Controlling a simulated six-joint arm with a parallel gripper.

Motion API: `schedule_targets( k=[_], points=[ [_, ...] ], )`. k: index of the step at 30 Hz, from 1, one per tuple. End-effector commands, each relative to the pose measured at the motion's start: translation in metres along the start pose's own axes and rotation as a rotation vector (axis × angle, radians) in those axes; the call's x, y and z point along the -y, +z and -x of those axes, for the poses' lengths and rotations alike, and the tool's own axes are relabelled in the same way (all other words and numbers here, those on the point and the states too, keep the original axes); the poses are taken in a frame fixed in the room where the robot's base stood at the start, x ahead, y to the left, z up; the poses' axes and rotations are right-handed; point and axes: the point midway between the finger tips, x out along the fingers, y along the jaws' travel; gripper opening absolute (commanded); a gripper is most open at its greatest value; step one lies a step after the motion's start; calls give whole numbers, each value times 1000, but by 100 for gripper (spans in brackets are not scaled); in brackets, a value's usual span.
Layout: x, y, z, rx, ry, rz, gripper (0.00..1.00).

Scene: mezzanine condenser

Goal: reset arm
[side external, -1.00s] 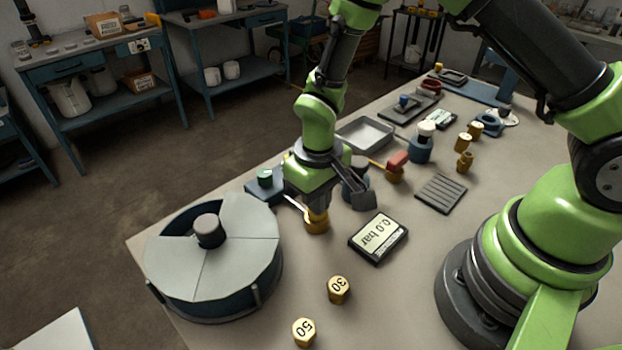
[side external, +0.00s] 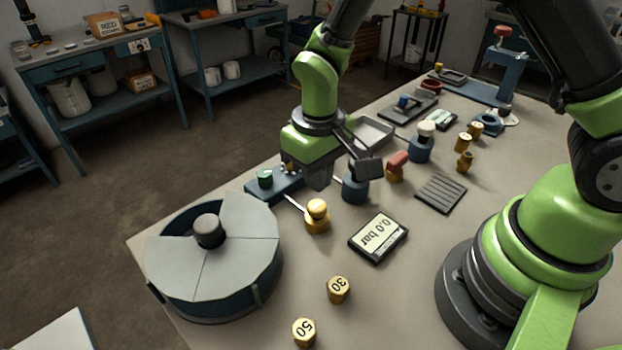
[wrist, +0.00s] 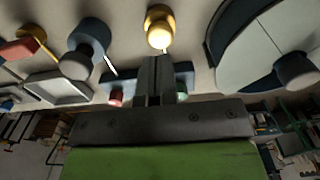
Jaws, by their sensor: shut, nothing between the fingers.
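My gripper (side external: 319,182) hangs above the bench, beside and above a brass knob-topped fitting (side external: 317,215). Its fingers are shut with nothing between them. In the wrist view the shut fingers (wrist: 154,82) point toward the same brass fitting (wrist: 159,28), apart from it. Behind the fingers is a dark blue block with a green knob (side external: 265,176), partly hidden by my gripper. In the wrist view this block (wrist: 183,77) also shows a red knob.
A round drum with a pale segmented lid (side external: 240,245) stands at left. A 0.0 bar display (side external: 378,238) and brass weights marked 30 (side external: 339,290) and 50 (side external: 304,332) lie in front. A blue post (side external: 356,186), metal tray (side external: 374,133) and several small fittings stand to the right.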

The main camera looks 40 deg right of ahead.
Motion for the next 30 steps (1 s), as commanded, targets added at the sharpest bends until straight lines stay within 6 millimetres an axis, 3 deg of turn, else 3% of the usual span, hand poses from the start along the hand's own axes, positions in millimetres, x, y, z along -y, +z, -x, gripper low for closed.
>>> schedule_targets(
  k=[14, 17, 20, 23, 30],
  points=[
    [0, 0, 1, -1, 0, 1, 0],
    [-1, 0, 8, -13, -5, -7, 0],
    [-6, 0, 32, -51, -22, -33, 0],
    [-13, 4, 68, -113, -51, -77, 0],
    [-34, 41, 152, -279, -133, -192, 0]
  ],
)
